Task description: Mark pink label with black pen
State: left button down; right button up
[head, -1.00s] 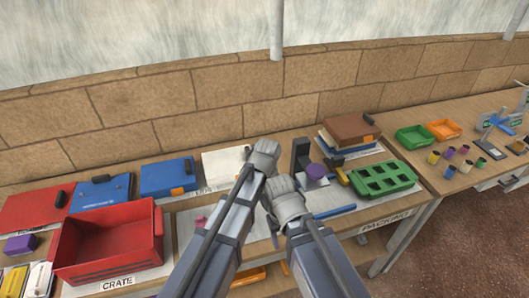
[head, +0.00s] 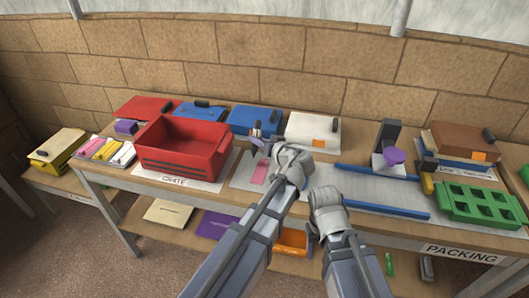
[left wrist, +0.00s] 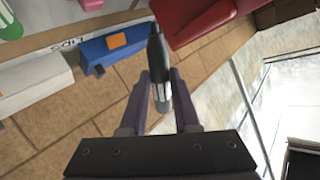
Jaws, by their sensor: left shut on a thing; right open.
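A pink label (head: 259,171) lies on the grey work mat (head: 240,179), just right of the red crate. My left gripper (head: 262,140) is above and close beside the label in the head view. In the left wrist view, my left gripper (left wrist: 160,80) is shut on a dark pen (left wrist: 158,58) with a pale band. The pen stands out beyond the fingers; I cannot tell whether it touches the label. My right gripper (head: 323,198) is open over the front of the table, with its fingers partly hidden.
The red crate (head: 163,161) stands left of the label. A blue box (head: 256,119) and a white box (head: 312,133) stand behind. Blue strips (head: 385,206) edge the mat, and a green tray (head: 481,203) sits at the right.

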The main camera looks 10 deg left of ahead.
pick_arm(q)
jog(key=shift+f+b, duration=2.95)
jog(key=shift+f, duration=0.05)
jog(key=shift+f+b, duration=0.95)
jog(key=shift+b, duration=0.05)
jog(key=shift+d+r, duration=0.1)
jog(key=shift+d, duration=2.05)
jog(key=shift+a, duration=2.15)
